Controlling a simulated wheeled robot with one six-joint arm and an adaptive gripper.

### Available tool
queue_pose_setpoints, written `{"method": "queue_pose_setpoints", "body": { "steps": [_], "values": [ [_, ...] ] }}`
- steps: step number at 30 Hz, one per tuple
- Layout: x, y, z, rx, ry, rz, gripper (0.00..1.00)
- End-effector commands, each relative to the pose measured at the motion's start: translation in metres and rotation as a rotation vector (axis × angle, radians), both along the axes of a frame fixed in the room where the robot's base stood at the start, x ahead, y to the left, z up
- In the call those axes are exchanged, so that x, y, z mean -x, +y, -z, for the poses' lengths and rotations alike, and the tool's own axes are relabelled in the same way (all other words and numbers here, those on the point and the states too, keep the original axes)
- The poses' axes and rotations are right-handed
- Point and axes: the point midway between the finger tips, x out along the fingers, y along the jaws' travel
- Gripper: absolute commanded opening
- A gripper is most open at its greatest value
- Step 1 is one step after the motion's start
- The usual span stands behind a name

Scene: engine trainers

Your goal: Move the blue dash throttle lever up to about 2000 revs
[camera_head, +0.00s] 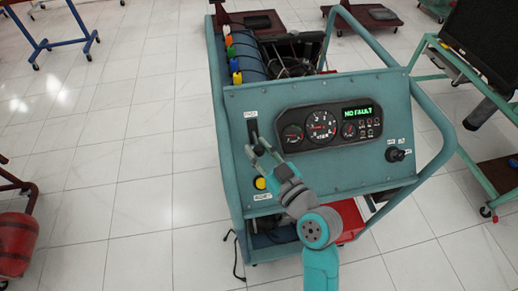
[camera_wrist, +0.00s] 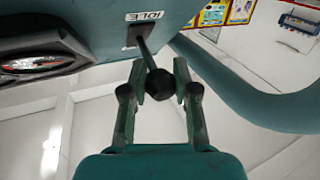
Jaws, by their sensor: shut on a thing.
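The throttle lever (camera_wrist: 161,84) has a thin dark stem and a round black knob. It comes out of a slot beside a label reading IDLE in the wrist view. Its slot plate (camera_head: 252,128) is at the left of the blue-green dash (camera_head: 395,112) in the head view, where my gripper partly hides the lever. My gripper (camera_head: 259,148) is shut on the knob; its fingers (camera_wrist: 160,92) stand on either side of it. The rev gauge (camera_head: 320,127) is the large middle dial; its exact reading is too small to tell.
A green display (camera_head: 357,113) reads NO FAULT. A yellow button (camera_head: 260,183) is below the lever and a key switch (camera_head: 396,154) is at the right. A tube frame (camera_head: 440,125) runs along the trainer's right side. Tiled floor (camera_head: 130,180) is open at left.

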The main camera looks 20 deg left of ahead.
Motion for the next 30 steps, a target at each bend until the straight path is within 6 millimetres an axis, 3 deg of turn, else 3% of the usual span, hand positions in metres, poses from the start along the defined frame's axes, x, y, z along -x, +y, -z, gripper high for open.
{"method": "queue_pose_setpoints", "body": {
  "steps": [8, 30],
  "values": [
    [0.0, 0.002, -0.006, 0.025, 0.032, -0.008, 0.0],
    [-0.01, 0.009, -0.031, 0.251, 0.349, -0.003, 0.0]
  ]
}}
